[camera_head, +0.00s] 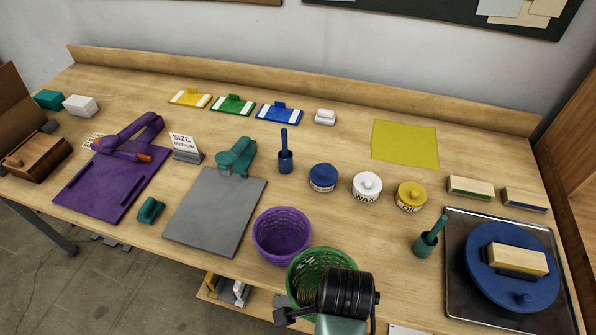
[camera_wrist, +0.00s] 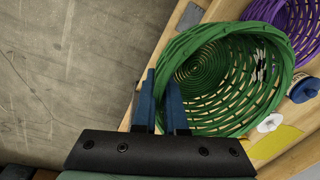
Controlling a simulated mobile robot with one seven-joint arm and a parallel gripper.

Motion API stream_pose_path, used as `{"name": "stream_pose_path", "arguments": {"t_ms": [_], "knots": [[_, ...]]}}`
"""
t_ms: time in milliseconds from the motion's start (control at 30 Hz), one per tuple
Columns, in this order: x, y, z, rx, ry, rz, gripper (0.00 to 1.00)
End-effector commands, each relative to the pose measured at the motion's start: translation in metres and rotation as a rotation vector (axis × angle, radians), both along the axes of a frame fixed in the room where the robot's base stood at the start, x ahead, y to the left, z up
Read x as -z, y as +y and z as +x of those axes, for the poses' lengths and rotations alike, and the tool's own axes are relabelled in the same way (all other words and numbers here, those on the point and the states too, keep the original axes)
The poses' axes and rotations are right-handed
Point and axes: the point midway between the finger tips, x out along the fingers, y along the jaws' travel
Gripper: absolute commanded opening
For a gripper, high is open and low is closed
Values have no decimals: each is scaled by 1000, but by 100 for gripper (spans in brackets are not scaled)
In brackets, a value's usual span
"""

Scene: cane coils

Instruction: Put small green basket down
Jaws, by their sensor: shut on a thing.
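The small green basket (camera_head: 318,262) is at the front edge of the workbench, just right of and in front of a purple basket (camera_head: 283,236). My gripper's wrist housing covers its lower right part in the head view. In the wrist view, my gripper (camera_wrist: 161,84) is shut on the green basket's wall (camera_wrist: 245,118) at the rim, with one blue finger outside and one inside. The basket's open mouth and spiral base show there. I cannot tell whether its bottom touches the bench.
A grey board (camera_head: 214,212) lies left of the baskets. Blue, white and yellow pots (camera_head: 367,187) stand behind them. A teal cup with a handle (camera_head: 426,243) and a metal tray (camera_head: 456,288) are to the right. Bare bench (camera_head: 372,236) lies between the baskets and the cup.

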Motion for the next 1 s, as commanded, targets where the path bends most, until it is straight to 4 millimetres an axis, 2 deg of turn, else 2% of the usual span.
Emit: {"name": "stream_pose_path", "arguments": {"t_ms": [400,600,800,1000], "knots": [[6,35,22,-920,-1,-1,0],[7,49,29,-1273,-1,-2,0],[7,55,32,-1448,-2,-2,0],[7,57,32,-1479,-2,-2,0]]}}
